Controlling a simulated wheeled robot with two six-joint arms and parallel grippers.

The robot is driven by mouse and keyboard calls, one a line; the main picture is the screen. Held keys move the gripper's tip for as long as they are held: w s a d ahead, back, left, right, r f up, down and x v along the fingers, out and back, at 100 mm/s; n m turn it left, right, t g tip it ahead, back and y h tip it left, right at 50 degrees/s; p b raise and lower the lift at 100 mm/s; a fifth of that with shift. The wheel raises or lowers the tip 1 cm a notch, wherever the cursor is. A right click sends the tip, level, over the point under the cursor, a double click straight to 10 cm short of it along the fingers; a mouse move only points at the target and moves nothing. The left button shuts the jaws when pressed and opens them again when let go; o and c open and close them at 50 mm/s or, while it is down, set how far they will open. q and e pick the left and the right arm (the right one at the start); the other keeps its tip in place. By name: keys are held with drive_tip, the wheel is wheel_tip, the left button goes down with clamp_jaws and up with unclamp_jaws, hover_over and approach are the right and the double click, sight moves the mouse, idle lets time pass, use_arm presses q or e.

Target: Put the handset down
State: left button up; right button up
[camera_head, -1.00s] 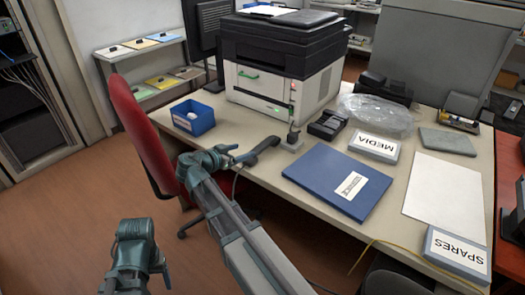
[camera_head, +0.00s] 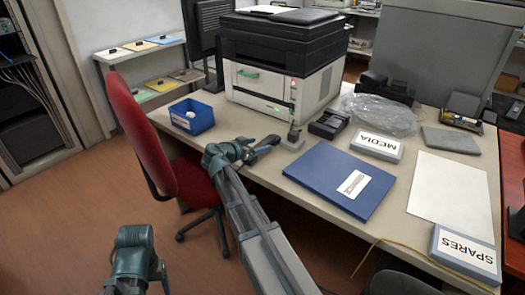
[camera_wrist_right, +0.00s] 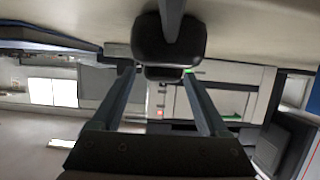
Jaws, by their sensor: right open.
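The dark handset (camera_head: 267,145) is at the desk's front left edge in the head view. In the right wrist view it shows as a black rounded shape (camera_wrist_right: 168,38) against the pale desk top, at the upper middle, with a dark strip running up from it. My right gripper (camera_head: 254,154) is close beside the handset. In the right wrist view its two fingers (camera_wrist_right: 158,72) stand apart, with the handset's near end just past their tips. I cannot tell whether they touch it. My left gripper is out of view.
The printer (camera_head: 285,65) stands behind the handset. A blue bin (camera_head: 192,117) is to the left and a blue folder (camera_head: 341,182) to the right. The red chair (camera_head: 142,130) stands by my right arm. A black tray (camera_head: 328,125) sits past the stand.

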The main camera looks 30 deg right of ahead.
drive_tip(key=shift+x, duration=0.8)
drive_tip(key=shift+r, duration=0.1)
clamp_jaws()
